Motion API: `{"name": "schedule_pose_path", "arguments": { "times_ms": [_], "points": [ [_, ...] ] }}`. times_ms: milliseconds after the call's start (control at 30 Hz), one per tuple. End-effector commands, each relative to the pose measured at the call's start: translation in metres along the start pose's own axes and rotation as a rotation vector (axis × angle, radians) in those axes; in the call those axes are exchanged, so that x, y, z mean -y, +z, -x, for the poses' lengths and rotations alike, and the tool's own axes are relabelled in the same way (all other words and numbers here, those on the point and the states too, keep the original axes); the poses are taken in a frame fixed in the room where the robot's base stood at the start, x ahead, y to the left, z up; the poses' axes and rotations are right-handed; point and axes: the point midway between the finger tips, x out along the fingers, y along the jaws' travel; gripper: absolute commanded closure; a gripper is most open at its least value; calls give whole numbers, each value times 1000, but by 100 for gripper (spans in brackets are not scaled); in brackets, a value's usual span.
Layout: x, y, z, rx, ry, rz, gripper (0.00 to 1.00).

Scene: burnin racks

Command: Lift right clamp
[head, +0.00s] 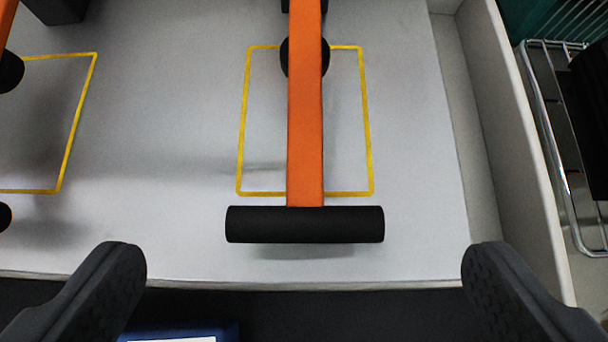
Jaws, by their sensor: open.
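The right clamp (306,140) shows as an orange bar with a black cylindrical crossbar handle (304,225) at its near end. The bar runs up the picture above a yellow outlined rectangle (369,150) on the pale grey surface. A round black part shows beneath the bar near the top. My gripper (305,285) is open and empty. Its two dark fingers are at the lower left and lower right, wide apart, with the handle lying between and beyond their tips. The far end of the clamp is cut off by the top edge.
Another orange clamp and yellow outline (78,120) are partly in view at the left. A pale raised wall (520,140) bounds the surface on the right, with a metal wire rack (550,140) beyond it. A blue object (230,332) shows at the bottom, below the surface's front edge.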

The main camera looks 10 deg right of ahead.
Motion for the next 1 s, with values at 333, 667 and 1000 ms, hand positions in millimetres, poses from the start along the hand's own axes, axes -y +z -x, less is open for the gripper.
{"name": "schedule_pose_path", "arguments": {
  "times_ms": [333, 667, 1000],
  "points": [
    [-1, 0, -34, 1, 1, -2, 6],
    [1, 1, -39, 1, -2, -1, 6],
    [9, -3, -39, -13, 8, 14, 69]
  ]
}}
